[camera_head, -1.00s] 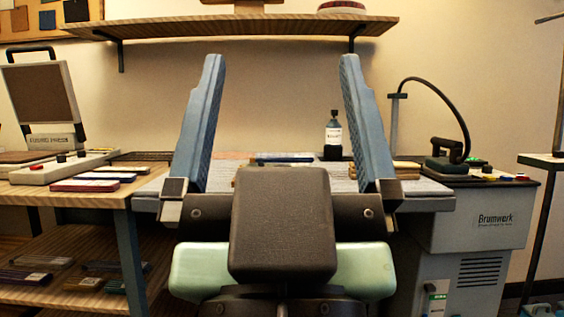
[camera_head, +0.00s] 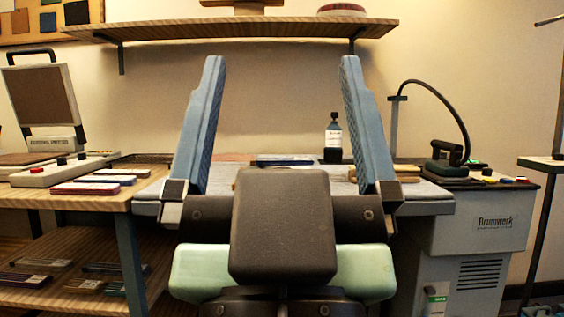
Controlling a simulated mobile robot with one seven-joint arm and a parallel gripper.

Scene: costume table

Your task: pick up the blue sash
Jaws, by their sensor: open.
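My gripper (camera_head: 281,62) is open and empty, its two blue-grey fingers pointing up in the view and spread wide. Between the fingers, farther back on the grey padded table (camera_head: 424,190), lies a flat dark blue strip (camera_head: 285,160), which could be the blue sash. Its front is partly hidden by my gripper's body, and it is apart from the fingers. Flat folded strips also lie on the wooden table at the left: a purple-red one (camera_head: 85,188) and a bluish one (camera_head: 106,179). I cannot tell for sure which one is the sash.
A dark bottle (camera_head: 333,140) stands behind the right finger on the padded table. Tan folded strips (camera_head: 392,169) lie beside that finger. An iron (camera_head: 446,160) with an arched hose is at right. A press (camera_head: 42,105) stands at left. A wooden shelf (camera_head: 230,30) spans above.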

